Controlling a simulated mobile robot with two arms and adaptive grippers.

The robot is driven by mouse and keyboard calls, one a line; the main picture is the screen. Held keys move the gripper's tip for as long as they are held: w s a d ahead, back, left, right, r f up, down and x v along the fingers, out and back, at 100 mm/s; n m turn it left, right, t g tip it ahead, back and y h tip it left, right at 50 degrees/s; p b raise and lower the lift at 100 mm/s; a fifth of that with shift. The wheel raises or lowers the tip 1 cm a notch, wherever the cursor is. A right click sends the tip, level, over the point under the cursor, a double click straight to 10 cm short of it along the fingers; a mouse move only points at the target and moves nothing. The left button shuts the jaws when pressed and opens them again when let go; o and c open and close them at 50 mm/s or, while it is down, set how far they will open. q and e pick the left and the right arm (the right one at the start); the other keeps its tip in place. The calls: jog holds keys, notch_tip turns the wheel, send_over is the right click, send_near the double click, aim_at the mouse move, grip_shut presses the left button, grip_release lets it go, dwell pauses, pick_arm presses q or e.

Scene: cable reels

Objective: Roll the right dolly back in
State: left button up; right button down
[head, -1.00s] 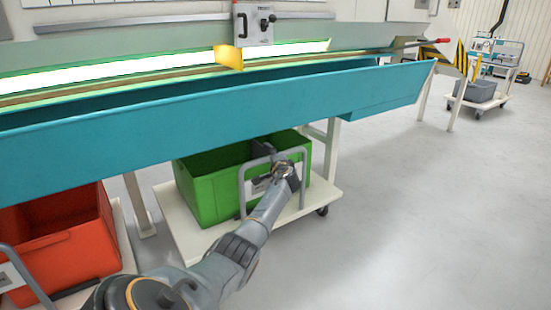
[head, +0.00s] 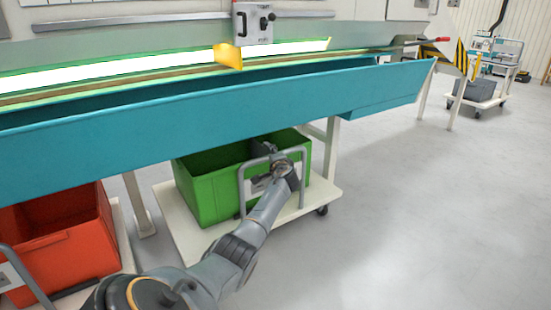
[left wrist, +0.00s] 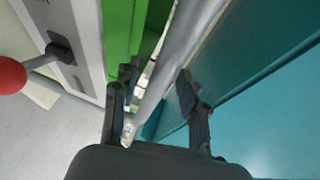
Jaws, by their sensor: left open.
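The right dolly (head: 171,222) is a low white platform on casters, partly under the teal trough. It carries a green bin (head: 205,195) and has an upright grey tubular handle (head: 242,192) at its near side. My left gripper (head: 264,152) is at the top of this handle. In the left wrist view the open fingers (left wrist: 155,90) stand on either side of the grey handle bar (left wrist: 180,50), with gaps visible between bar and fingers. My right gripper is in neither view.
A teal trough (head: 230,100) runs above the dolly on white legs. An orange-red bin (head: 60,250) stands on another dolly at the left. The floor at the right is clear, with a far cart (head: 475,100) beyond. The wrist view also shows a red knob (left wrist: 9,76).

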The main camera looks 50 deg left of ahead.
pick_arm(q)
jog(key=v, duration=1.1)
jog(key=shift+s+d, duration=0.2)
